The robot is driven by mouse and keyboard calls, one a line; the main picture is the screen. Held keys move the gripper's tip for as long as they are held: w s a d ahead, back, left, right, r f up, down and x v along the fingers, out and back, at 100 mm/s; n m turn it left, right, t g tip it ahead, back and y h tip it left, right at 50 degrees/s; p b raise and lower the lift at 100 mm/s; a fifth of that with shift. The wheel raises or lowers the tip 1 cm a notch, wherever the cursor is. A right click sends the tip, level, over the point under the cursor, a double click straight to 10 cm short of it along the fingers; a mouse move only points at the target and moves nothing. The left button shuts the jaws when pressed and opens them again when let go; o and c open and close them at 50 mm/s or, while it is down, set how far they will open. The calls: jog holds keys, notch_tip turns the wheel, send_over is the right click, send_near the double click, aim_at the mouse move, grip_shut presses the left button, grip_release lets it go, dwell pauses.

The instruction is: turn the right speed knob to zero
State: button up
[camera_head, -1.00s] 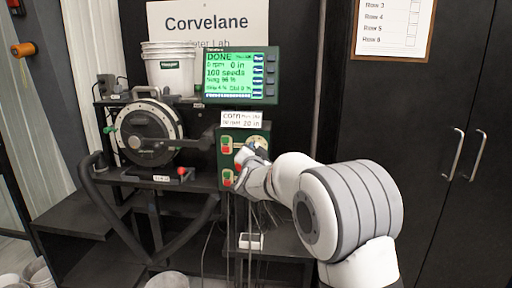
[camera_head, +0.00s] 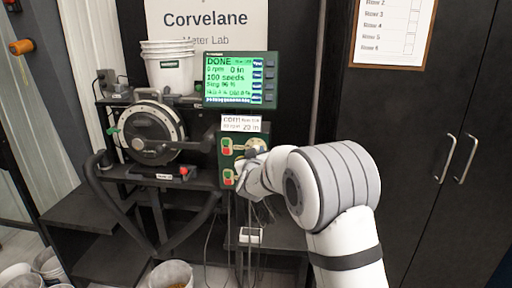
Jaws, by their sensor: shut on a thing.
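A green control panel (camera_head: 226,164) stands at the middle, with red and green buttons down its left side. A round pale dial (camera_head: 257,143) shows at its upper right, partly covered by my gripper. My gripper (camera_head: 250,158) is at the panel's right side, shut on the knob there. The knob is mostly hidden by the gripper, and its pointer cannot be read. The green screen (camera_head: 240,80) above reads DONE, 0 in and 100 seeds; small text is blurred.
A round seed meter (camera_head: 150,132) sits on the black stand to the left. A white bucket (camera_head: 167,66) stands behind it. Cables hang below the panel near a small white box (camera_head: 250,235). Black cabinet doors (camera_head: 420,170) fill the right. Buckets (camera_head: 171,275) stand on the floor.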

jog(key=shift+n+h+p, duration=0.3)
jog(key=shift+n+p, duration=3.05)
jog(key=shift+n, duration=0.65)
jog(key=o, duration=1)
jog(key=shift+c, duration=0.2)
jog(key=s+b, duration=0.1)
jog(key=s, duration=0.6)
jog(key=shift+s+r, duration=0.3)
jog(key=shift+s, duration=0.1)
